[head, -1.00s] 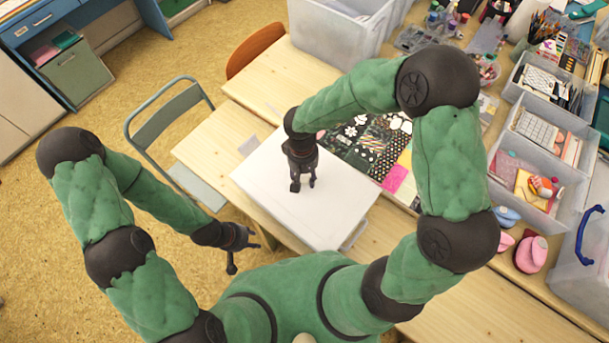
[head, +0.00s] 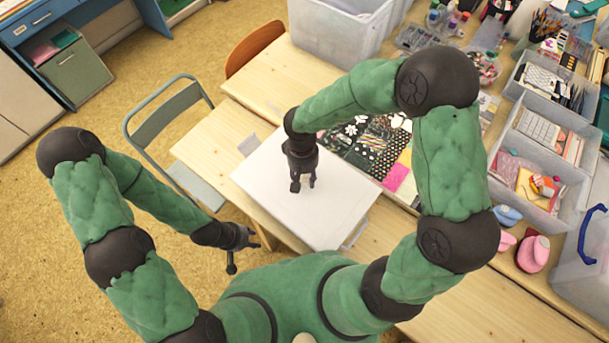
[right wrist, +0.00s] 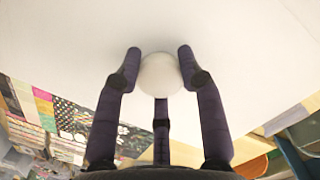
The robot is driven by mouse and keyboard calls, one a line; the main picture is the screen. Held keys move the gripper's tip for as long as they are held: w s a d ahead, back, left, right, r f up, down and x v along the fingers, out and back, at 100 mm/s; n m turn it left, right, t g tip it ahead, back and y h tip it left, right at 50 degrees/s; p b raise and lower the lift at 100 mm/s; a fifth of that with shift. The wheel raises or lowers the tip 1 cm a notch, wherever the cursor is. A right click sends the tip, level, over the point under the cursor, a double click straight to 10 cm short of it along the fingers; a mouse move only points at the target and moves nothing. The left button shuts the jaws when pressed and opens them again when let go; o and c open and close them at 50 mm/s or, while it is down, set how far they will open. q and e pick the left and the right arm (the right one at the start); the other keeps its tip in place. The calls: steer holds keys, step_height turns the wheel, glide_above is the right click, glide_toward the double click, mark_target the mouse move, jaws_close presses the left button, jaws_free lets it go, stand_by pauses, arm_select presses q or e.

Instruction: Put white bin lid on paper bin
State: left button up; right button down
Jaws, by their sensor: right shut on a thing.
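The white bin lid (head: 345,208) is a flat white square over the light wooden table. Its round white knob (right wrist: 161,75) shows between the fingers in the right wrist view. My right gripper (head: 303,183) points down at the middle of the lid and is shut on the knob. My left gripper (head: 246,258) hangs empty left of the lid, with its fingers apart. A pale, see-through edge (head: 355,236) shows below the lid's right side; I cannot tell if it is the paper bin. The lid hides most of what is beneath it.
A patterned craft mat (head: 365,143) and pink notes (head: 396,177) lie just behind and right of the lid. Clear trays (head: 540,140) line the right side. A clear box (head: 335,35) stands at the back. A metal chair (head: 172,120) is at the left.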

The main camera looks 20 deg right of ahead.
steer(key=c, duration=0.7)
jaws_free()
steer(key=shift+r, duration=0.1)
steer(key=shift+r+p, duration=2.95)
steer(key=shift+r, duration=1)
